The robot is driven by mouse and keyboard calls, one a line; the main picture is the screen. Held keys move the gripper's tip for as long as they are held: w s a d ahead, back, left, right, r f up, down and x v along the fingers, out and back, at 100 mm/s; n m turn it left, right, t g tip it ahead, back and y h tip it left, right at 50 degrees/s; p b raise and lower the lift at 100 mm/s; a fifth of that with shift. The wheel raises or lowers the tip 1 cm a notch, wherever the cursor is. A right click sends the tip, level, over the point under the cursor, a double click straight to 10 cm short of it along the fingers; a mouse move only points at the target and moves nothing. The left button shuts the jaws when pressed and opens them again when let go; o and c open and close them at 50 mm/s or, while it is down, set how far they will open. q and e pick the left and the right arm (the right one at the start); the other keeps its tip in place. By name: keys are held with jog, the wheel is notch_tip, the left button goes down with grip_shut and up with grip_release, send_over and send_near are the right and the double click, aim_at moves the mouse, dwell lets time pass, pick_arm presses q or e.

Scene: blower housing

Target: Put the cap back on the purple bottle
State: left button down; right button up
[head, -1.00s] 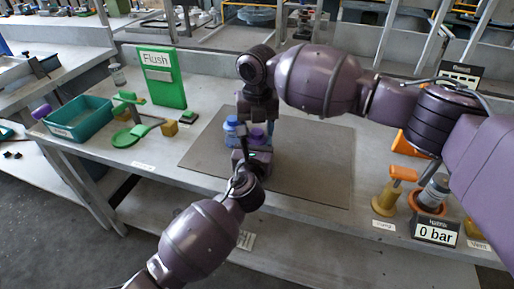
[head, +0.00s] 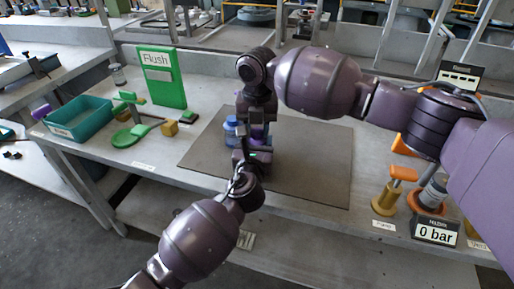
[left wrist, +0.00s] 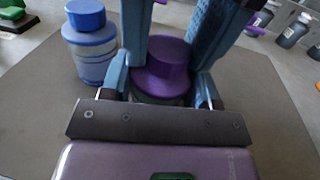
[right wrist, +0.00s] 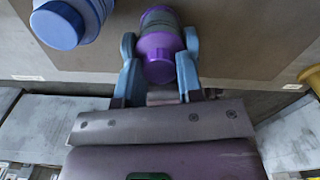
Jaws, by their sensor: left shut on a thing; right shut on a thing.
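The purple bottle (left wrist: 160,88) stands upright between the fingers of my left gripper (left wrist: 160,85), which is shut on it. It is mostly hidden in the head view. The purple cap (right wrist: 158,62) is between the fingertips of my right gripper (right wrist: 160,60), which is shut on it from above. The cap also shows in the left wrist view (left wrist: 168,54), directly over the bottle and in line with it. I cannot tell whether the cap is seated or only touching. In the head view my right gripper (head: 257,122) is just above my left gripper (head: 252,152).
A blue-capped bottle (head: 231,128) stands close to the left of the purple bottle on the grey mat (head: 310,170). A teal bin (head: 80,117), green Flush board (head: 162,78) and green stand (head: 130,135) are at the left. A gauge display (head: 436,231) is at the right.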

jog(key=m, duration=0.4)
jog(key=shift+f+m, duration=0.1)
jog(key=shift+m, duration=0.2)
jog(key=m, duration=0.3)
jog(key=shift+d+m, duration=0.1)
jog(key=shift+m, duration=0.2)
jog(key=o, duration=1)
jog(key=shift+r, duration=2.35)
jog(key=shift+c, duration=0.3)
